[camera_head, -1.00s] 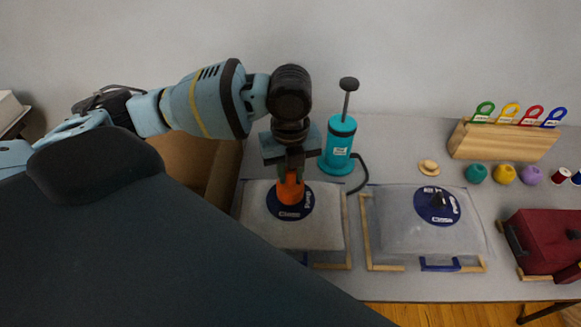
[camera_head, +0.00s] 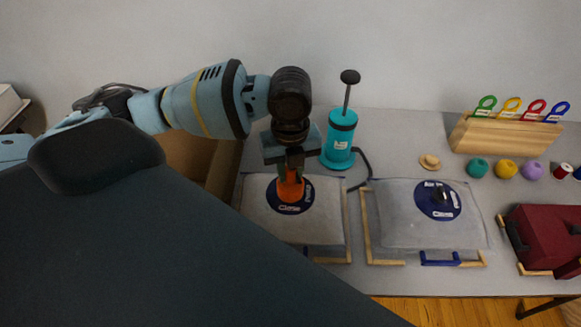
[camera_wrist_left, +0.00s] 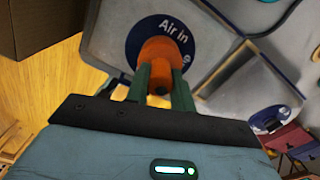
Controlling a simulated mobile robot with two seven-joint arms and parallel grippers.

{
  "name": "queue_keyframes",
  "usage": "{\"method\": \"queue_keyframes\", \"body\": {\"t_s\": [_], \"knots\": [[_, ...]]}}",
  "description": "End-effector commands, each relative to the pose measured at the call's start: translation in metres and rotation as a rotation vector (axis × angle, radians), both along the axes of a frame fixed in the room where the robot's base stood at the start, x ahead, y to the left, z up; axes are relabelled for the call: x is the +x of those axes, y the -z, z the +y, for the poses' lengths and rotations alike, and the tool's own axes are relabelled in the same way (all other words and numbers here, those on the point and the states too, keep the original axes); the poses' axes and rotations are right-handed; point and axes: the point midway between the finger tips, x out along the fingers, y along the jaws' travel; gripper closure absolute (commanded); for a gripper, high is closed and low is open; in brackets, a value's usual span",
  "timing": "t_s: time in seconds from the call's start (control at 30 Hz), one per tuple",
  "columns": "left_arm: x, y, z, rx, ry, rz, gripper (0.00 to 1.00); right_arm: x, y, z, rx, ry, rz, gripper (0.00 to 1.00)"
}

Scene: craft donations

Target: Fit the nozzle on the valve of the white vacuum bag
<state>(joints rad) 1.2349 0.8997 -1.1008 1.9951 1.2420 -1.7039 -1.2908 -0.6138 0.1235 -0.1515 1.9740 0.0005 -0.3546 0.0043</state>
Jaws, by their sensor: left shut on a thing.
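An orange nozzle (camera_head: 290,190) is held in my left gripper (camera_head: 291,174), whose fingers are shut on it. The nozzle points down over the middle of the round dark blue valve (camera_head: 281,206) on the left pale bag (camera_head: 323,222). In the left wrist view the orange nozzle (camera_wrist_left: 158,58) covers the centre of the valve disc (camera_wrist_left: 140,38), which reads "Air In". The nozzle hides the valve's centre, so I cannot tell whether it is seated. A second pale bag (camera_head: 400,225) with a blue valve (camera_head: 430,205) lies to the right. My right gripper is not in view.
A teal pump (camera_head: 339,142) with a dark hose stands behind the bags. A wooden rack (camera_head: 500,137) with coloured tags, several yarn balls (camera_head: 506,169) and a dark red box (camera_head: 548,240) are to the right. A brown box (camera_head: 185,160) stands left of the table.

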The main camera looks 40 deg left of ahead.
Motion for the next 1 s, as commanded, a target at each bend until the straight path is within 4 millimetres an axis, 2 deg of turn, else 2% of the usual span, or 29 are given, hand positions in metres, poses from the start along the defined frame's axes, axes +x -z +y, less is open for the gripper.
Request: {"method": "queue_keyframes", "body": {"t_s": [0.23, 0.27, 0.43, 0.77, 0.87, 1.0], "knots": [[0.0, 0.0, 0.0, -0.001, 0.0, -0.001, 0.99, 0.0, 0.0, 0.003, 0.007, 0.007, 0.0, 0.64], [0.0, 0.0, 0.0, -0.001, 0.0, -0.001, 0.74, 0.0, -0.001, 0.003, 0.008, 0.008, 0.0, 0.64], [0.0, 0.0, 0.0, -0.001, 0.0, -0.001, 0.51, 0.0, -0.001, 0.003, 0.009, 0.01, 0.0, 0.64], [0.0, 0.0, 0.0, 0.0, 0.0, 0.0, 0.51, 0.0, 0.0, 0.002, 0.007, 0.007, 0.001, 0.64], [0.001, -0.011, 0.0, -0.001, 0.0, -0.004, 0.51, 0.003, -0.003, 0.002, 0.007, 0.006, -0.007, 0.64], [0.001, -0.034, 0.0, -0.001, 0.0, -0.007, 0.51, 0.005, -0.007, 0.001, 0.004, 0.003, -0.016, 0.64]]}}
